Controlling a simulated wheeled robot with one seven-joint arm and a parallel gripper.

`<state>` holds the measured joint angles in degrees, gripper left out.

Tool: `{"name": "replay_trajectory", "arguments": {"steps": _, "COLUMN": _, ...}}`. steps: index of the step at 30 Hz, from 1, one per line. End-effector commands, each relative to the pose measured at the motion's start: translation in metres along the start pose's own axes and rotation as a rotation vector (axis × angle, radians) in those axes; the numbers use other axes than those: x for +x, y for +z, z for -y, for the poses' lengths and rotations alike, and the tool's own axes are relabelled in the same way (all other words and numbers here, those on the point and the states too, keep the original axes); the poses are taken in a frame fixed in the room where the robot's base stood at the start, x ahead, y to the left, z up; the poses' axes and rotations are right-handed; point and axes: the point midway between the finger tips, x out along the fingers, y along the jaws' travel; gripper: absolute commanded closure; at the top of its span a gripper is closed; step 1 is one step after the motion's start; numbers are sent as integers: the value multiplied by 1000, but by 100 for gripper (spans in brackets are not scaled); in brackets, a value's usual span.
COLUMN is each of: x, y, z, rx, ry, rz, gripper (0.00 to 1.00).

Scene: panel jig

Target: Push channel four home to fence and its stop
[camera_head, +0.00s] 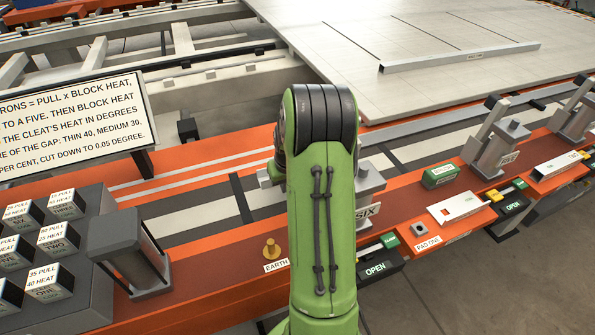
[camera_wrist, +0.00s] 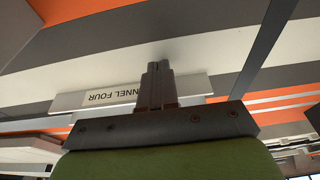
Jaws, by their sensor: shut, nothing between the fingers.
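Channel four (camera_wrist: 72,101) shows in the wrist view as a pale bar with its name in upside-down letters. It lies across a grey and cream striped surface. My gripper (camera_wrist: 158,68) is shut and empty, and its fingers cross in front of the bar, hiding part of it and of its label. I cannot tell whether they touch it. In the head view my green arm hides the gripper and the area around it. I cannot make out for sure which parts are the fence and the stop.
A clamp marked six (camera_head: 368,183) stands just right of my arm. A brass earth peg (camera_head: 271,249) stands left of it. Labelled blocks (camera_head: 60,238) fill the lower left, below a sign (camera_head: 75,122). A long bar (camera_head: 460,57) lies on the pale panel (camera_head: 425,92).

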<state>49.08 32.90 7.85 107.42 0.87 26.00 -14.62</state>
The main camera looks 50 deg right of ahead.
Motion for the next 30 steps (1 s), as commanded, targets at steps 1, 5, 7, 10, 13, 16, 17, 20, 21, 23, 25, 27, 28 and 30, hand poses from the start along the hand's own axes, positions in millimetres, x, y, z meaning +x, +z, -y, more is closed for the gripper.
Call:
{"name": "replay_trajectory", "arguments": {"steps": 1, "x": 0, "y": -1, "z": 0, "rx": 0, "ry": 0, "rz": 0, "gripper": 100}}
{"name": "replay_trajectory", "arguments": {"steps": 5, "x": 0, "y": -4, "z": 0, "rx": 0, "ry": 0, "rz": -1, "gripper": 100}}
{"name": "replay_trajectory", "arguments": {"steps": 7, "x": 1, "y": -5, "z": 0, "rx": 0, "ry": 0, "rz": 0, "gripper": 100}}
{"name": "replay_trajectory", "arguments": {"steps": 10, "x": 2, "y": -7, "z": 0, "rx": 0, "ry": 0, "rz": 0, "gripper": 100}}
{"name": "replay_trajectory", "arguments": {"steps": 13, "x": 2, "y": -9, "z": 0, "rx": 0, "ry": 0, "rz": 0, "gripper": 100}}
{"name": "replay_trajectory", "arguments": {"steps": 16, "x": 2, "y": -12, "z": 0, "rx": 0, "ry": 0, "rz": -1, "gripper": 100}}
{"name": "replay_trajectory", "arguments": {"steps": 17, "x": 2, "y": -12, "z": 0, "rx": 0, "ry": 0, "rz": 0, "gripper": 100}}
{"name": "replay_trajectory", "arguments": {"steps": 20, "x": 3, "y": -14, "z": 0, "rx": 0, "ry": 0, "rz": 0, "gripper": 100}}
{"name": "replay_trajectory", "arguments": {"steps": 21, "x": 3, "y": -14, "z": 0, "rx": 0, "ry": 0, "rz": 1, "gripper": 100}}
{"name": "replay_trajectory", "arguments": {"steps": 23, "x": 4, "y": -16, "z": 0, "rx": 0, "ry": 0, "rz": 1, "gripper": 100}}
{"name": "replay_trajectory", "arguments": {"steps": 25, "x": 4, "y": -17, "z": 0, "rx": 0, "ry": 0, "rz": 1, "gripper": 100}}
{"name": "replay_trajectory", "arguments": {"steps": 27, "x": 4, "y": -18, "z": 0, "rx": 0, "ry": 0, "rz": 1, "gripper": 100}}
{"name": "replay_trajectory", "arguments": {"steps": 28, "x": 4, "y": -19, "z": 0, "rx": 0, "ry": 0, "rz": 1, "gripper": 100}}
{"name": "replay_trajectory", "arguments": {"steps": 30, "x": 5, "y": -20, "z": 0, "rx": 0, "ry": 0, "rz": 0, "gripper": 100}}
